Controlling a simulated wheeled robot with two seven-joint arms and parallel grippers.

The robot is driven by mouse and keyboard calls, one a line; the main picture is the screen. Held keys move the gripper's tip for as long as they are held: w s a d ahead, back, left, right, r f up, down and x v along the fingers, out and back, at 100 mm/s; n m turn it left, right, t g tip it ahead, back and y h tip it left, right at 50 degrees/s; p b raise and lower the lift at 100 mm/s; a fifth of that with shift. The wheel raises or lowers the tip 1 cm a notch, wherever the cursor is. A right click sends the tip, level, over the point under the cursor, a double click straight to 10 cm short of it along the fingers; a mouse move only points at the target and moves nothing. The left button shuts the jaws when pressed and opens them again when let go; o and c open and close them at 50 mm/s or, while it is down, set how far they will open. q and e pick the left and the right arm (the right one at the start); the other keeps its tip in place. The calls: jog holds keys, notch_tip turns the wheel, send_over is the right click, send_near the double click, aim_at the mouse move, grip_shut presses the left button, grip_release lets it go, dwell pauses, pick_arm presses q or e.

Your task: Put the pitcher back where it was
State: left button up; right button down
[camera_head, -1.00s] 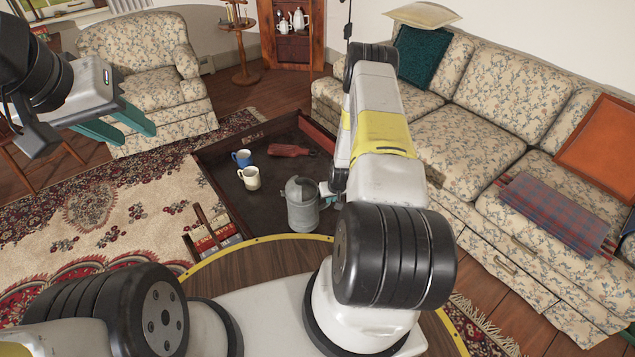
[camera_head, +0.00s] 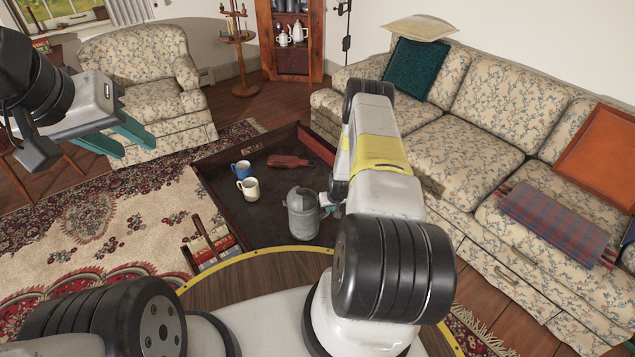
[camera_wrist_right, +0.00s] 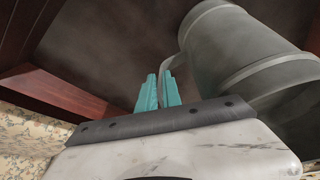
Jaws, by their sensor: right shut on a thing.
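The grey metal pitcher (camera_head: 302,216) is upright at the near right part of the dark, rimmed coffee table (camera_head: 262,222). I cannot tell if its base touches the tabletop. My right gripper (camera_head: 326,203) is at its right side, partly hidden by my arm. In the right wrist view, the teal fingers of that gripper (camera_wrist_right: 159,88) are shut on the handle of the pitcher (camera_wrist_right: 238,52). My left gripper (camera_head: 138,147) is open and empty, raised at the left, in front of the armchair.
A blue mug (camera_head: 240,168), a cream mug (camera_head: 249,189) and a reddish-brown flat object (camera_head: 289,161) are on the table left of and behind the pitcher. The sofa (camera_head: 445,147) stands close on the right. Books (camera_head: 212,243) show at the table's near left corner.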

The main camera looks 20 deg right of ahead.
jog(key=shift+w, duration=0.1)
jog(key=c, duration=1.5)
grip_release()
jog(key=shift+f, duration=0.1)
